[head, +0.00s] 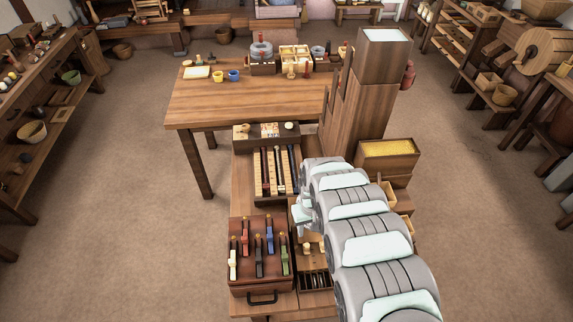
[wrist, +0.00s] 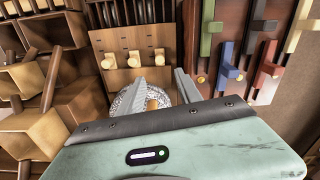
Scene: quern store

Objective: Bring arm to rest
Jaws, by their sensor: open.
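My arm reaches in from the lower right of the head view and bends down over the narrow workbench. My gripper (wrist: 160,88) shows in the wrist view with its two grey fingers apart. A round, speckled grey thing (wrist: 128,101) lies below and between the fingers, partly hidden by them, with a small tan piece at its middle. I see nothing clearly held. In the head view the arm hides most of the gripper and what is under it.
A dark red-brown case (head: 259,286) with several coloured levers lies left of my arm. A slatted rack (head: 272,172) lies beyond it. A tall stepped wooden tower (head: 372,105) and a yellow-filled box (head: 387,147) stand ahead. A table (head: 235,105) stands behind; floor at left is clear.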

